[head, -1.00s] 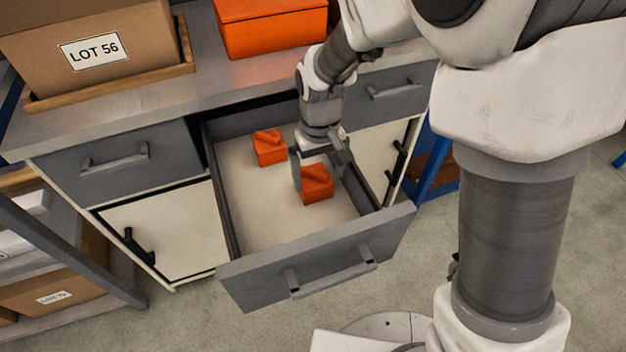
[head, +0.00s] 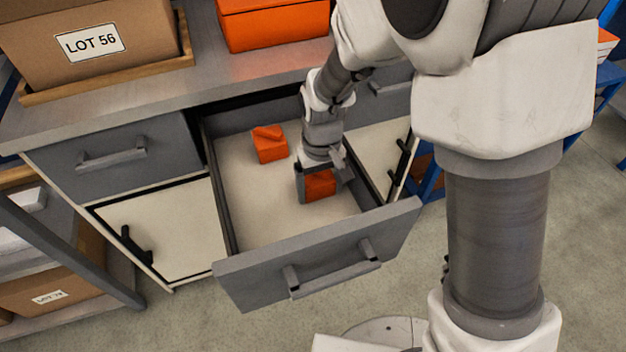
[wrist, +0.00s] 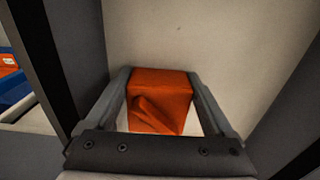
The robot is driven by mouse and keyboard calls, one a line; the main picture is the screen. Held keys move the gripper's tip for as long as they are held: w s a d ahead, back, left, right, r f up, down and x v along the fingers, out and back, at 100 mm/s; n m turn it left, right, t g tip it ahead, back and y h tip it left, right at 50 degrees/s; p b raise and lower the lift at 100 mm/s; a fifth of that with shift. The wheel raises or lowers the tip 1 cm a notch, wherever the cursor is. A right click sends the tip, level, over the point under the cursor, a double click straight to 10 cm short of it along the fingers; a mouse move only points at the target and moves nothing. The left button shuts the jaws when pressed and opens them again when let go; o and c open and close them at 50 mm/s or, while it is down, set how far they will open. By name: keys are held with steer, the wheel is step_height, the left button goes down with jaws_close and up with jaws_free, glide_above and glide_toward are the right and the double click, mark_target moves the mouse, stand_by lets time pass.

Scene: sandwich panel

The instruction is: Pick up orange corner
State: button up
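Two orange corner pieces lie in the open drawer. The nearer orange corner (head: 320,184) is partly hidden by my gripper (head: 321,182); the other orange corner (head: 270,144) lies farther back to the left, clear of it. In the wrist view the nearer corner (wrist: 160,97) shows a square body with a raised slanted part. My gripper (wrist: 159,78) is open, pointing down, with one finger on each side of this piece. Narrow gaps seem to show beside the piece, so I see no firm contact.
The drawer (head: 320,264) is pulled out, its walls close to the right of my gripper. Its floor is bare at left and front. A LOT 56 carton (head: 90,65) and an orange box (head: 275,28) stand on the counter (head: 215,78).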

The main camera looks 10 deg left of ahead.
steer(key=c, duration=0.3)
steer(key=shift+r, duration=0.15)
